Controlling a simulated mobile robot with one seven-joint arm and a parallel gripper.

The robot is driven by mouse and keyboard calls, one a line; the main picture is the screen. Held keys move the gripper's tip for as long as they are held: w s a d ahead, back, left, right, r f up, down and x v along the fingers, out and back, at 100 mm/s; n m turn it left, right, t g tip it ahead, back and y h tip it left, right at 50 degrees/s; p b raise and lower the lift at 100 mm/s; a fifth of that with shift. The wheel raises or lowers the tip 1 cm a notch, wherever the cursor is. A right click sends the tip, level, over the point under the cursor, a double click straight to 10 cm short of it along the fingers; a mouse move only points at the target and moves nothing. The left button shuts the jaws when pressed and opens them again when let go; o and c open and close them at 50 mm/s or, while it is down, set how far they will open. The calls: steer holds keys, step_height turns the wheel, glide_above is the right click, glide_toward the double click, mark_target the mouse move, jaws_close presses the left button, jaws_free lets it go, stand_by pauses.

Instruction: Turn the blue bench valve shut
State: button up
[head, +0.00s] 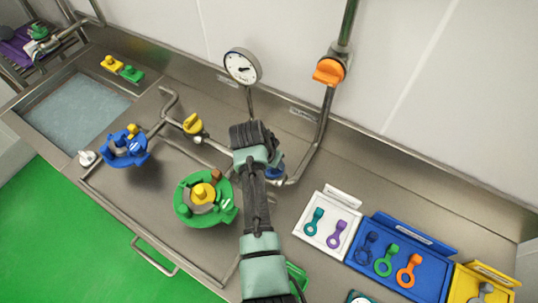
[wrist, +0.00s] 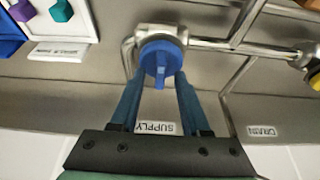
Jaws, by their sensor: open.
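The blue bench valve (wrist: 161,52) sits on a steel pipe in the wrist view, with its blue handle tab pointing down the picture toward my gripper. In the head view the valve (head: 276,170) is mostly hidden behind my arm. My gripper (wrist: 158,84) is open, with one dark blue finger on each side below the valve. The handle tab lies in line with the gap between the fingertips. I cannot tell whether a finger touches it. The gap holds nothing else.
A "SUPPLY" label (wrist: 155,128) lies between the fingers. A yellow valve (head: 193,124), an orange valve (head: 329,71) and a gauge (head: 242,66) stand nearby. A green-and-yellow fitting (head: 226,213) is left of my arm. White (head: 312,239) and blue (head: 431,283) trays are at right.

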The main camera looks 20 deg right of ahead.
steer(key=b+v, duration=0.1)
steer(key=v, duration=1.1)
steer(key=shift+r, duration=0.3)
steer(key=w+a+r+n+t, duration=0.1)
steer(key=w+r+t, duration=0.25)
steer(key=r, duration=0.45)
steer(key=w+a+r+n+t, duration=0.2)
steer(key=r+t, duration=0.2)
steer(key=r, duration=0.4)
steer(key=w+a+r+n+t, duration=0.1)
steer(key=w+r+t, duration=0.25)
steer(key=r, duration=0.45)
steer(key=s+a+r+n+t+y+b, duration=0.1)
steer(key=s+a+r+n+t, duration=0.2)
steer(key=r, duration=0.6)
steer(key=s+a+r+n+t, duration=0.1)
steer(key=s+a+r+t, duration=0.2)
steer(key=r, duration=0.5)
steer(key=s+a+r+n+t+y, duration=0.2)
steer(key=s+r+t, duration=0.5)
steer(key=s+r, duration=0.5)
steer(key=shift+r+n+t+y, duration=0.3)
steer(key=shift+r, duration=0.25)
steer(key=shift+a, duration=0.1)
